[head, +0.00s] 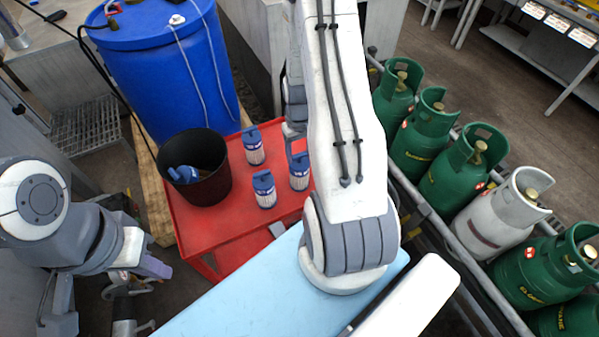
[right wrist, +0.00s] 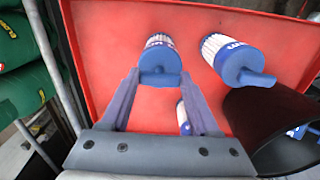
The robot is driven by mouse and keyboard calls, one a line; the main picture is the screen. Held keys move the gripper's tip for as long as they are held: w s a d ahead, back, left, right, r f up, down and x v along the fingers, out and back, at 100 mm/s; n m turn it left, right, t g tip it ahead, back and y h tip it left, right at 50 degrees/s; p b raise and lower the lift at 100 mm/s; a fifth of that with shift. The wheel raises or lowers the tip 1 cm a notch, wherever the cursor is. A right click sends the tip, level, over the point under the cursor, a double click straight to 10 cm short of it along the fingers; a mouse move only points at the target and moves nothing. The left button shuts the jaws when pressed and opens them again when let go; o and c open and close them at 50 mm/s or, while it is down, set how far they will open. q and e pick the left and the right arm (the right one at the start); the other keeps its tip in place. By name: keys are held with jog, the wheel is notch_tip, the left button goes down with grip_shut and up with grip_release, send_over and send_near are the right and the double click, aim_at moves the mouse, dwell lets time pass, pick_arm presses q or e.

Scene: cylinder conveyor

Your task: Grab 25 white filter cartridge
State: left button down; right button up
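Three white filter cartridges with blue caps stand on a red cart top (head: 225,232): one at the back (head: 253,150), one in front (head: 264,193), one at the right (head: 299,172). A cartridge (head: 184,174) lies in the black bucket (head: 210,185). In the right wrist view my right gripper (right wrist: 160,75) is open, its fingertips on either side of the nearest cartridge's blue cap (right wrist: 160,62); contact is unclear. Another cartridge (right wrist: 236,60) stands to the right, and one (right wrist: 183,115) shows partly between the fingers. My left gripper (head: 152,267) is low at the left, its opening unclear.
A blue drum (head: 165,70) stands behind the bucket. Green gas cylinders (head: 455,175) and a white one (head: 495,215) line the right side behind a rail. A light blue surface (head: 240,300) lies in front. My right arm hides part of the cart.

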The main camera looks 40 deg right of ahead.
grip_shut()
